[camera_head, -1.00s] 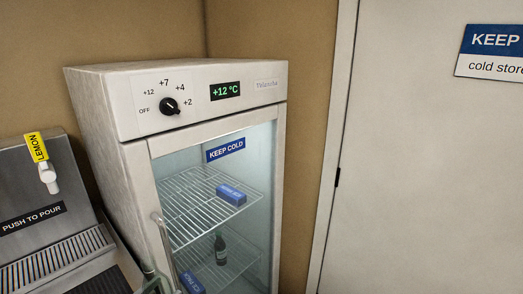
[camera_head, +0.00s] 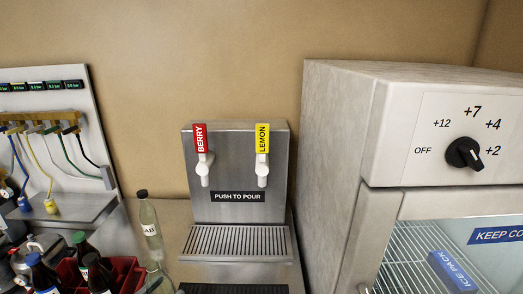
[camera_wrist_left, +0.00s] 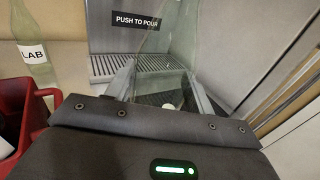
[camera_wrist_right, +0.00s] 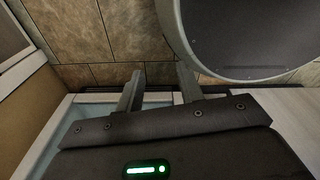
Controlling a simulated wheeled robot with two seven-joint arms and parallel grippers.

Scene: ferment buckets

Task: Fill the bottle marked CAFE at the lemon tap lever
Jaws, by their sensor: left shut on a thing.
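The lemon tap lever (camera_head: 262,140) is yellow with a white spout, on the right of a steel dispenser marked PUSH TO POUR. My left gripper (camera_wrist_left: 160,92) is shut on a clear glass bottle (camera_wrist_left: 165,62), seen in the left wrist view in front of the drip grate. Only part of this bottle (camera_head: 158,280) shows at the bottom of the head view; I cannot read any label on it. My right gripper (camera_wrist_right: 158,88) is open and empty in the right wrist view, with the floor behind it.
A red berry lever (camera_head: 200,140) is left of the lemon one. The drip grate (camera_head: 238,241) lies below both. A capped bottle marked LAB (camera_head: 150,228) stands left of the dispenser. A red crate (camera_head: 127,272) holds dark bottles. A fridge (camera_head: 335,150) stands close on the right.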

